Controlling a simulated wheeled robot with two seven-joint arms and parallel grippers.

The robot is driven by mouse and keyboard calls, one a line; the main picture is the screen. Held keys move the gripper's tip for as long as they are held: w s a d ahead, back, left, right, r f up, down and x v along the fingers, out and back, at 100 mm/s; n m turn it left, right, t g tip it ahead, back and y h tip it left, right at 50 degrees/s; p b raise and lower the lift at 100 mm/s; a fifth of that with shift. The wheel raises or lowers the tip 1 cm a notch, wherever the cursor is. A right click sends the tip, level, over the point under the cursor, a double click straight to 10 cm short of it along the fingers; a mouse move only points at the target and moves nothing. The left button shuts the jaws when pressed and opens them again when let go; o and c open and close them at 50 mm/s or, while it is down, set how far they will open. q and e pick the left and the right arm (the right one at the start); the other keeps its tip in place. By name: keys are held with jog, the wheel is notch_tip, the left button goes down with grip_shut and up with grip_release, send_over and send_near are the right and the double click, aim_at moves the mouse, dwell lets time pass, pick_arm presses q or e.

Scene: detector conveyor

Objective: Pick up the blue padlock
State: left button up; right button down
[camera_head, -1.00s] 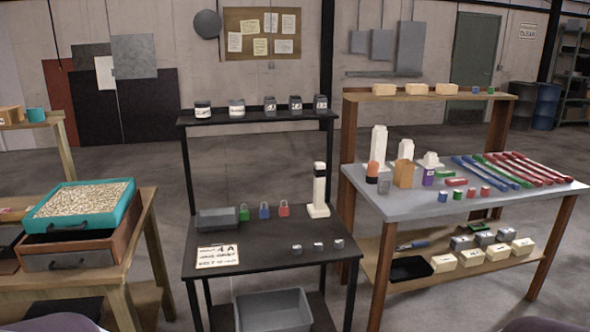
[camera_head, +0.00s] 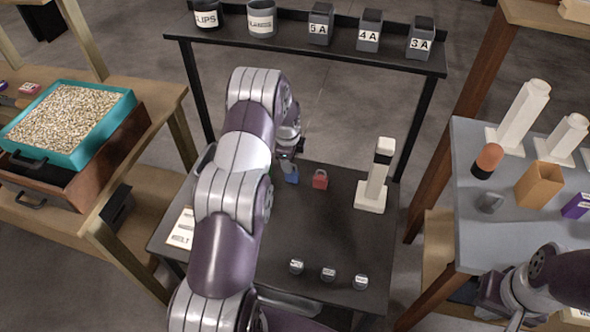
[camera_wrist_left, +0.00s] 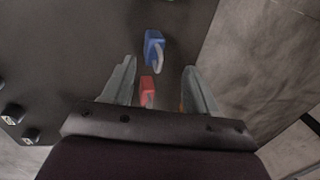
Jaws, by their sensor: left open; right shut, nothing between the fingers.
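The blue padlock (camera_head: 291,175) stands on the black table, just below my left gripper (camera_head: 287,161) in the head view. In the left wrist view the blue padlock (camera_wrist_left: 154,45) lies beyond the fingertips, with its grey shackle toward the gripper. The left gripper (camera_wrist_left: 158,85) is open and empty. A red padlock (camera_head: 320,179) stands to the right of the blue one; in the wrist view it (camera_wrist_left: 147,90) shows between the fingers, partly cut off by the gripper body. My right gripper (camera_head: 505,305) is shut and empty at the lower right.
A white post on a base (camera_head: 371,190) stands right of the padlocks. Several small labelled pieces (camera_head: 328,274) lie near the table's front. My left arm hides the table's left part. A shelf (camera_head: 300,45) with jars runs behind. A grey table (camera_head: 470,225) stands at right.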

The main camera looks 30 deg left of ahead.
pick_arm(q)
jog(key=f+p, duration=0.1)
jog(key=s+f, duration=0.1)
jog(key=shift+a+f+p, duration=0.15)
jog(key=shift+f+p, duration=0.15)
jog(key=shift+p, duration=0.05)
jog(key=f, duration=0.1)
jog(key=w+f, duration=0.1)
jog(key=f, duration=0.1)
jog(key=shift+w, duration=0.1)
jog(key=shift+w+f, duration=0.15)
jog(key=shift+f, duration=0.2)
jog(key=shift+r, duration=0.1)
jog(key=shift+s+r, duration=0.1)
jog(key=shift+s, duration=0.1)
jog(key=c, duration=1)
jog(key=shift+w, duration=0.1)
grip_shut()
pick_arm(e)
jog(key=r, duration=0.1)
jog(key=s+r, duration=0.1)
jog(key=shift+s+a+r, duration=0.1)
jog(key=shift+r, duration=0.25)
